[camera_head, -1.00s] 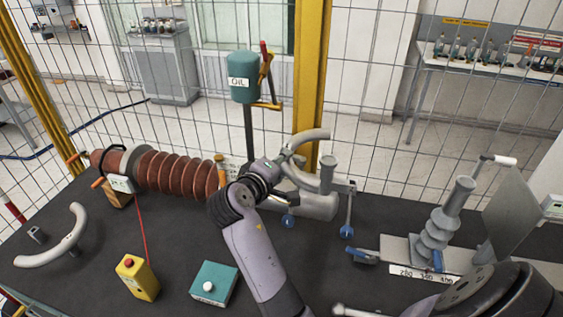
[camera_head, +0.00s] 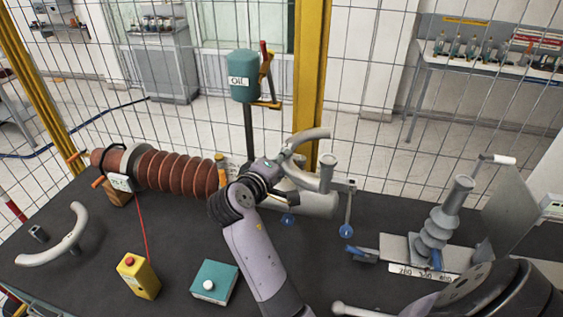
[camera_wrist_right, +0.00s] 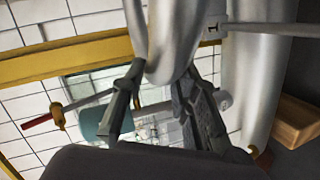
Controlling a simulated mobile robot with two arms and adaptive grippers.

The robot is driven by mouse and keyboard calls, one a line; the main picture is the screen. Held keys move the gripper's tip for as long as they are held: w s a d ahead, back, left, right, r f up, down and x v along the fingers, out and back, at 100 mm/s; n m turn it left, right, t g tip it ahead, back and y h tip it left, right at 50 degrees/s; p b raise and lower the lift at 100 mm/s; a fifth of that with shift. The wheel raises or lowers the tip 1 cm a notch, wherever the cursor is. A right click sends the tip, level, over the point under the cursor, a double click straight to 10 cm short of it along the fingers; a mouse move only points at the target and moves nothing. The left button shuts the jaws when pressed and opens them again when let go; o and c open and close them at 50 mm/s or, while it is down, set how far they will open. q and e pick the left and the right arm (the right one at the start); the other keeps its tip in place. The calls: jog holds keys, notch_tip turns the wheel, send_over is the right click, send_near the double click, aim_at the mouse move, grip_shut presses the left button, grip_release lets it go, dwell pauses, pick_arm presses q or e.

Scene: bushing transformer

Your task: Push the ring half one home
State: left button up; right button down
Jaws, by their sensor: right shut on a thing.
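Ring half one (camera_head: 311,136) is a grey curved tube at the right end of the bushing. My right gripper (camera_head: 285,160) is shut on it. The right wrist view shows the pale curved tube (camera_wrist_right: 175,40) between my two dark fingers (camera_wrist_right: 160,100). The ring half lies close beside the grey end fitting (camera_head: 318,204) of the red ribbed bushing (camera_head: 178,172); my gripper partly hides the join, and I cannot tell whether it is fully seated. A second grey ring half (camera_head: 66,243) lies on the table at the left. My left gripper is not in view.
A yellow box with a red button (camera_head: 138,277) and a teal box (camera_head: 213,283) stand in front. A teal oil can (camera_head: 243,76) stands behind on a post. A small grey insulator (camera_head: 440,222) is at the right. Wire mesh fencing closes the back.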

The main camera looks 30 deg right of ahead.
jog(key=shift+a+f+b, duration=0.1)
jog(key=shift+f+b, duration=1.05)
jog(key=shift+f, duration=0.95)
jog(key=c, duration=1.2)
grip_release()
